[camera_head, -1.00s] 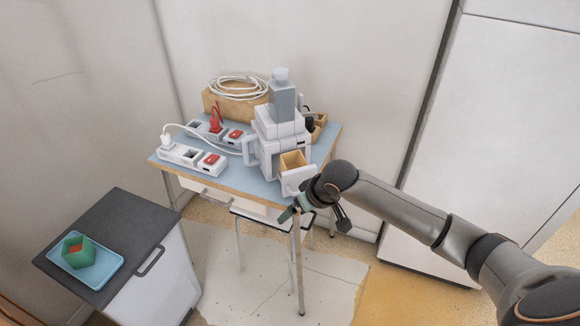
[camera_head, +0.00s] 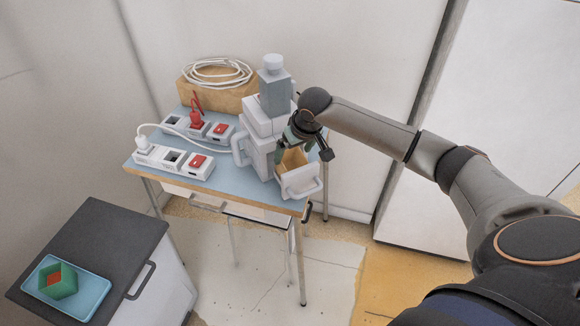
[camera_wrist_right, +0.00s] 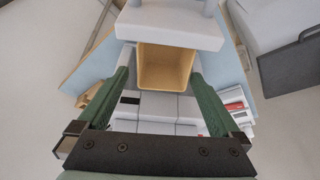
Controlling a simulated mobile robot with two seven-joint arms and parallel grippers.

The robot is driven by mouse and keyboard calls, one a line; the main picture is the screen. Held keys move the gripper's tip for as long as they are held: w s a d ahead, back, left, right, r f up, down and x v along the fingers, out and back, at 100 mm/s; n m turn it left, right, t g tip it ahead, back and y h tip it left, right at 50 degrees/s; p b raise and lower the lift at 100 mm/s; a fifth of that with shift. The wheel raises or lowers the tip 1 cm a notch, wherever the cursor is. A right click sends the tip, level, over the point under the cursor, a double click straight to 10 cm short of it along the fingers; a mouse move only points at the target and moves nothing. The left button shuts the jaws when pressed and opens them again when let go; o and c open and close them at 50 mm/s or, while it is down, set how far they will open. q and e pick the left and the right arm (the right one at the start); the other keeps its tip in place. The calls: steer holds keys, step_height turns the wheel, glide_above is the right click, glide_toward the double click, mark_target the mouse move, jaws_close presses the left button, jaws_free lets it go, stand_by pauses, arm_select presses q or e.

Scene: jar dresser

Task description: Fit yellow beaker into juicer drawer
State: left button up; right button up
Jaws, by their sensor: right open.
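The yellow beaker (camera_head: 293,161) is a square, open-topped tan cup. It sits in the pulled-out front drawer (camera_head: 302,184) of the white-and-grey juicer (camera_head: 262,150). Whether it is fully seated I cannot tell. My right gripper (camera_head: 287,148) is above the beaker, pointing down and partly covering it. In the right wrist view its green fingers (camera_wrist_right: 160,76) are spread apart on either side of the beaker (camera_wrist_right: 166,68), with gaps visible. The beaker is empty inside, and the white drawer front (camera_wrist_right: 170,28) lies beyond it. My left gripper is not in view.
Power strips with red switches (camera_head: 175,160) lie on the blue table (camera_head: 228,184), left of the juicer. A coiled white cable (camera_head: 218,72) rests on a wooden box behind. A dark-topped cabinet (camera_head: 100,235) with a blue tray (camera_head: 90,292) stands at front left.

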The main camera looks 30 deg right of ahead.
mark_target(286, 166)
steer(key=shift+x, duration=2.85)
steer(key=shift+w+a, duration=0.15)
steer(key=shift+a, duration=0.05)
steer(key=shift+c, duration=0.4)
steer(key=shift+r, duration=0.1)
steer(key=c, duration=1.2)
steer(key=shift+r, duration=0.1)
